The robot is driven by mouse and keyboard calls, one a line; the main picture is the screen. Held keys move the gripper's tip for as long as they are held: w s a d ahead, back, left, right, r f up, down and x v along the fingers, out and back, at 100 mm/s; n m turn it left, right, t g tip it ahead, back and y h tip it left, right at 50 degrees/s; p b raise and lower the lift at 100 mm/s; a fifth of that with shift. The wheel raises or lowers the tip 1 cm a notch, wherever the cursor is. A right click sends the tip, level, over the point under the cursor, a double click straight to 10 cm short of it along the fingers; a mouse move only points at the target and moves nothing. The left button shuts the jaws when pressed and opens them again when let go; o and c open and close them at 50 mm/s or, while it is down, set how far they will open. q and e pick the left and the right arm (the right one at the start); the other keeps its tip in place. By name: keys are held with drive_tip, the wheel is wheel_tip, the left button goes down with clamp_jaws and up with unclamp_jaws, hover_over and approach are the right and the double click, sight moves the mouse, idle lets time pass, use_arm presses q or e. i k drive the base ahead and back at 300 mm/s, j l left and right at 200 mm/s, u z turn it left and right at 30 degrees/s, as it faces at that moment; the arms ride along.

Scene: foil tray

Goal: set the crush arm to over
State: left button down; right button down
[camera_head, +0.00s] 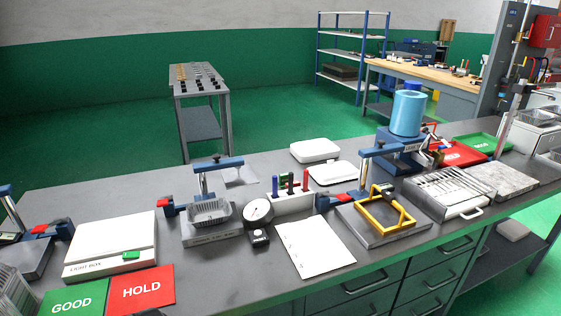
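Several bench fixtures carry a post with a blue top arm, and I cannot read a label naming the crush arm. On the middle fixture, the blue arm (217,163) extends above a ribbed foil tray (209,212) on a grey base (212,236), with a gap between them. On the right fixture, a blue arm (380,149) tops a post behind a yellow frame (385,212) raised over a grey plate (378,232). A third fixture (30,232) is cut off at the left edge. Neither gripper is in view.
A light box (110,245), green GOOD mat (72,302) and red HOLD mat (141,289) lie front left. A dial gauge (258,210), paper sheet (315,249), pen holder (292,202) and white trays (315,150) sit mid-bench. A blue cylinder (407,114) stands back right.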

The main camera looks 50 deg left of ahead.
sight(237, 162)
drive_tip(key=u, duration=1.9)
drive_tip(key=i+l+z, duration=0.45)
drive_tip(key=l, duration=0.15)
drive_tip(key=k, duration=0.1)
